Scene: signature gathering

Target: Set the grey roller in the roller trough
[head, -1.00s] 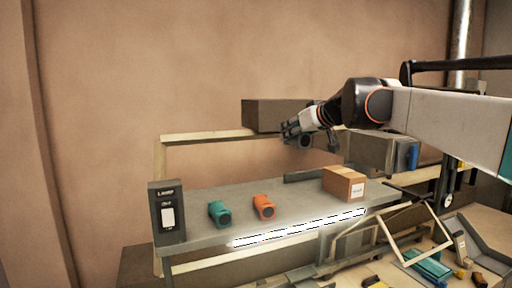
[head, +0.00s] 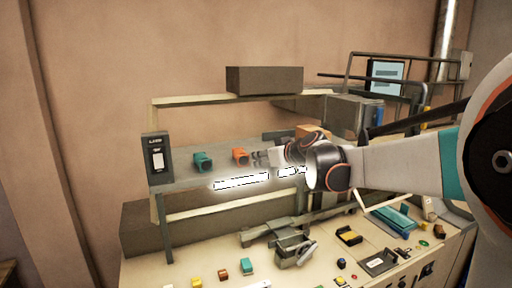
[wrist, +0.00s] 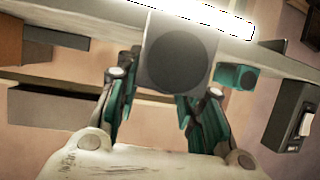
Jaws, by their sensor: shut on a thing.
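My gripper (head: 262,158) is over the raised shelf (head: 222,178) in the head view, close to the orange roller (head: 240,156). In the wrist view its two green-padded fingers (wrist: 158,98) are shut on the grey roller (wrist: 178,55), a block with a dark round end face. The roller's far side is hidden there. In the head view the roller is too small and blurred to tell from the fingers. A teal roller (head: 203,161) stands left of the orange one; it also shows in the wrist view (wrist: 238,77). I cannot tell which thing is the roller trough.
A switch box (head: 156,158) stands at the shelf's left end. A bright light strip (head: 240,182) runs along its front edge. A cardboard box (head: 312,131) is behind my arm. A long dark box (head: 264,80) sits on the upper rail. Small parts cover the lower bench (head: 205,262).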

